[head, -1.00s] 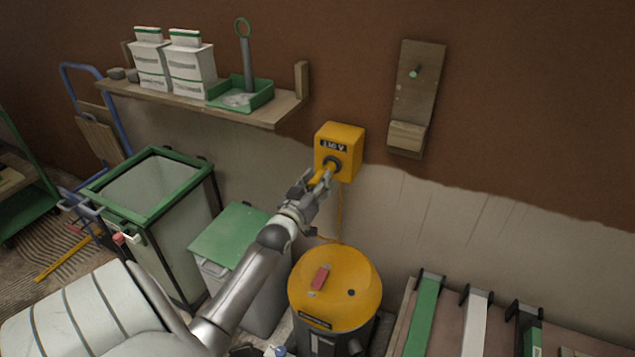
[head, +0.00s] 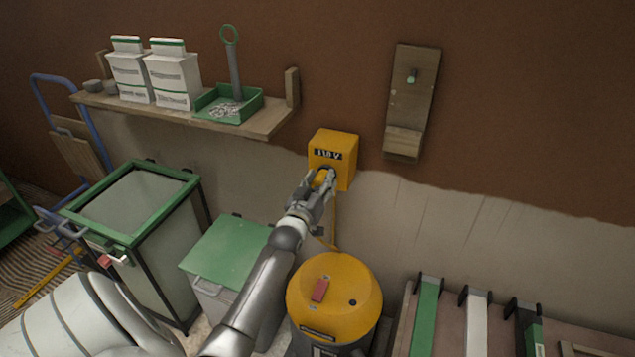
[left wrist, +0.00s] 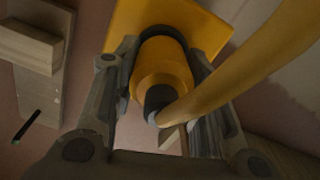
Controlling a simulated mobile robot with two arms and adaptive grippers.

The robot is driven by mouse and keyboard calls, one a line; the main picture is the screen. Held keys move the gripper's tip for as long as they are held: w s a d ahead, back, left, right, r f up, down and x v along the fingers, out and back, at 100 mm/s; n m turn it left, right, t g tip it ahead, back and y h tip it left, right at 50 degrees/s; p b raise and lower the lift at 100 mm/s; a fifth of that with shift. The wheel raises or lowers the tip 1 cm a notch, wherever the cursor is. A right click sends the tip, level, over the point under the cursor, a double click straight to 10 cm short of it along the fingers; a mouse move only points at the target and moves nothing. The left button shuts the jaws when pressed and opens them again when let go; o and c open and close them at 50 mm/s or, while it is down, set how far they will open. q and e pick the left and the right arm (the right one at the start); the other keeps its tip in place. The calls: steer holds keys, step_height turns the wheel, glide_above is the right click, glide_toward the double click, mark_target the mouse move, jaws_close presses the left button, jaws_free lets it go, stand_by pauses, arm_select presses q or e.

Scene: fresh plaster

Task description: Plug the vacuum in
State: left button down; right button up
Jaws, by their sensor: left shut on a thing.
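A yellow socket box (head: 345,148) marked 110 V hangs on the wall; it fills the top of the left wrist view (left wrist: 205,28). My left gripper (head: 322,178) is at its front face, shut on the yellow plug (left wrist: 162,68), with a finger on each side. The plug points straight at the box, and its front end meets the dark socket ring; how deep it sits I cannot tell. The thick yellow cord (left wrist: 245,70) leaves the plug's back and hangs down the wall. The vacuum (head: 335,290), with a yellow domed top and red switch, stands below. My right gripper is not in view.
A wooden shelf (head: 180,117) with white packages and a green tray is left of the box. A wooden wall bracket (head: 410,105) hangs to its right. A green-lidded bin (head: 226,250) and green-framed container (head: 150,245) stand below left. A rack (head: 425,320) is lower right.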

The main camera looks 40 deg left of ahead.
arm_select(q)
steer(key=c, duration=1.1)
jaws_free()
steer(key=shift+a+r, duration=0.1)
steer(key=shift+r, duration=0.05)
steer(key=shift+c, duration=0.2)
steer(key=shift+o, duration=1.3)
steer(key=shift+w, duration=0.15)
steer(key=shift+s+d+f, duration=0.2)
steer(key=shift+s+f, duration=0.05)
steer(key=shift+s, duration=0.3)
steer(key=v, duration=1.1)
steer(key=shift+r, duration=0.2)
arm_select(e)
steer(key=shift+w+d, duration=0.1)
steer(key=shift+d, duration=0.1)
